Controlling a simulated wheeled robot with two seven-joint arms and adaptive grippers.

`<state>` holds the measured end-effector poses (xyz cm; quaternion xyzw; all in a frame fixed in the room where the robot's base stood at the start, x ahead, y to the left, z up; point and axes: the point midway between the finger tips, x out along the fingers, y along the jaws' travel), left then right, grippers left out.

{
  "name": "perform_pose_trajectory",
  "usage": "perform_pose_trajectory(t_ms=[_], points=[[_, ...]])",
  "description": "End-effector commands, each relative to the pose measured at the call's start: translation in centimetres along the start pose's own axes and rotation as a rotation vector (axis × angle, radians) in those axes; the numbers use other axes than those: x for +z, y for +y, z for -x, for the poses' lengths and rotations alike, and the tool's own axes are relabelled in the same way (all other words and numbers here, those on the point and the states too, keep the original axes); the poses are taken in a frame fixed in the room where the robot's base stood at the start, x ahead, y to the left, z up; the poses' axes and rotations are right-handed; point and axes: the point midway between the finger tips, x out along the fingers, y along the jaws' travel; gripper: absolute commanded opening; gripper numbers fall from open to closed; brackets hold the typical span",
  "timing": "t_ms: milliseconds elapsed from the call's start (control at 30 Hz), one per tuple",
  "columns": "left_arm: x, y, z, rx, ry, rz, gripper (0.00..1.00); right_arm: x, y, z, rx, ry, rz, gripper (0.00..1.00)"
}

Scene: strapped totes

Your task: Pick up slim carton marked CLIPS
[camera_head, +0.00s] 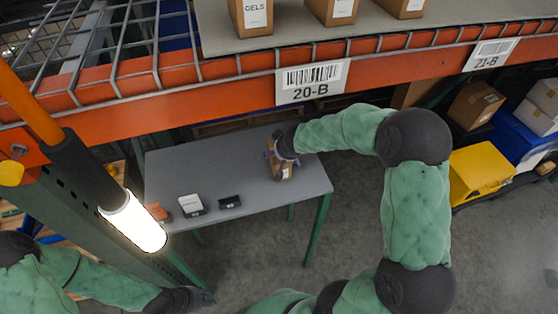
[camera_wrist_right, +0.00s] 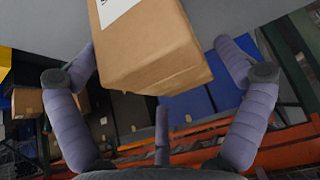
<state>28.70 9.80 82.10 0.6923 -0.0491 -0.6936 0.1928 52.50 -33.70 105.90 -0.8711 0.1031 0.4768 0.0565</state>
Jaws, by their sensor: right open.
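A slim brown carton (camera_head: 285,172) stands on the grey table toward its right end. In the right wrist view the brown carton (camera_wrist_right: 155,58) has a white label, cut off by the top edge, so I cannot read whether it says CLIPS. My right gripper (camera_head: 281,157) is at this carton from above.
The grey table (camera_head: 228,150) also holds a white-faced box (camera_head: 191,204), a black item (camera_head: 229,202) and an orange item (camera_head: 157,212) at its front left. An orange shelf beam (camera_head: 220,92) with cartons above it crosses over the table's back. A yellow bin (camera_head: 480,172) stands right.

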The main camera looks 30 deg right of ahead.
Motion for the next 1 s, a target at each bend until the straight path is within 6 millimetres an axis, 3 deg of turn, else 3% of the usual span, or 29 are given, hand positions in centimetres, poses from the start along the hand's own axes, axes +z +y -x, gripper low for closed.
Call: perform_pose_trajectory(t_ms=[100,333,367,567,600,1000], points=[[-0.01,-0.07,-0.19,0.000,0.000,0.000,0.40,0.06,0.00,-0.90,0.000,-0.001,0.000,1.00],[-0.01,-0.06,-0.16,0.000,0.000,0.000,0.40,0.00,0.01,-0.93,0.000,0.001,0.000,1.00],[-0.01,-0.06,-0.16,0.000,0.000,0.000,0.40,0.00,0.00,-0.93,0.000,0.001,0.000,0.94],[-0.01,-0.06,-0.17,0.000,0.000,0.000,0.40,0.01,0.00,-0.92,0.000,0.000,0.000,0.38],[0.00,-0.06,-0.17,0.000,0.000,0.000,0.40,0.01,0.00,-0.92,0.000,0.000,0.000,0.34],[0.00,0.01,0.01,0.000,0.000,0.000,0.40,-0.41,0.01,-0.41,0.000,0.003,0.000,0.34]])
